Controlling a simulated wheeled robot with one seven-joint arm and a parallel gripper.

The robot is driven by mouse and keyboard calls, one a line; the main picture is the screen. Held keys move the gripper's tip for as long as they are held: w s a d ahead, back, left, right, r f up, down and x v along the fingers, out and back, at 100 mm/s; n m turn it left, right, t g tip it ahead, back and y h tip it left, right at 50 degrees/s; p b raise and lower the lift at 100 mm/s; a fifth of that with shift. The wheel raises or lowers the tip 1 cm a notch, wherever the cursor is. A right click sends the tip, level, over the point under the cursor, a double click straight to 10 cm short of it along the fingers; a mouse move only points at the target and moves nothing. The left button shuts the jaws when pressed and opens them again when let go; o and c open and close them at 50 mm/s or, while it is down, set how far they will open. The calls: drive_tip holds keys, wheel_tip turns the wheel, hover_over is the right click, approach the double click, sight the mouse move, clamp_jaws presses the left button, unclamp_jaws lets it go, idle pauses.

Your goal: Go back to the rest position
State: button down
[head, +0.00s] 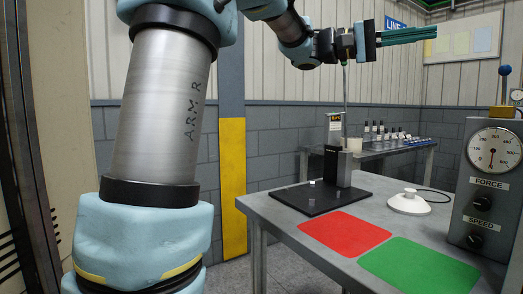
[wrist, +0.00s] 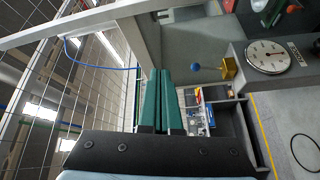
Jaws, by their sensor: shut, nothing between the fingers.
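My gripper (head: 432,33) is raised high above the table at the top right of the head view, its long green fingers pointing right. The fingers lie side by side, shut, with nothing between them. In the wrist view the gripper (wrist: 161,72) points up the picture into open air, and the fingers touch nothing. My arm reaches across the top of the head view.
Below stands a grey table (head: 262,207) with a black plate fixture (head: 310,201), a red mat (head: 345,232), a green mat (head: 420,266) and a white dome (head: 409,202). A gauge box (head: 480,185) stands right. A bench (head: 372,154) with bottles is behind. Air around my gripper is clear.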

drive_tip(key=w+a+f+n+t+y, duration=0.2)
drive_tip(key=a+f, duration=0.1)
drive_tip(key=f, duration=0.6)
drive_tip(key=w+a+f+n+t+y, duration=0.2)
drive_tip(key=a+f+n+t, duration=0.15)
drive_tip(key=f, duration=0.55)
drive_tip(key=w+a+f+n+t+y, duration=0.2)
drive_tip(key=a+f+y, duration=0.1)
drive_tip(key=f, duration=0.5)
drive_tip(key=s+a+f+t+y, duration=0.1)
drive_tip(key=s+a+f+y, duration=0.15)
drive_tip(key=a+f, duration=0.55)
drive_tip(key=s+a+f+t+y, duration=0.1)
drive_tip(key=a+f+y, duration=0.3)
drive_tip(key=a+f, duration=0.45)
drive_tip(key=s+a+f+t+y, duration=0.1)
drive_tip(key=s+a+f+y, duration=0.3)
drive_tip(key=a, duration=0.7)
drive_tip(key=s+d+f+b+x, duration=0.1)
drive_tip(key=s+b+x, duration=0.1)
drive_tip(key=b+x, duration=0.95)
drive_tip(key=w+p+v, duration=0.2)
drive_tip(key=p+v, duration=0.8)
drive_tip(key=p, duration=0.1)
drive_tip(key=w+a+r+p+v, duration=0.1)
drive_tip(key=w+p+v, duration=0.1)
drive_tip(key=p+v, duration=0.8)
drive_tip(key=shift+a+g+h+p, duration=0.15)
drive_tip(key=shift+g+h+p, duration=0.25)
drive_tip(key=shift+p, duration=0.2)
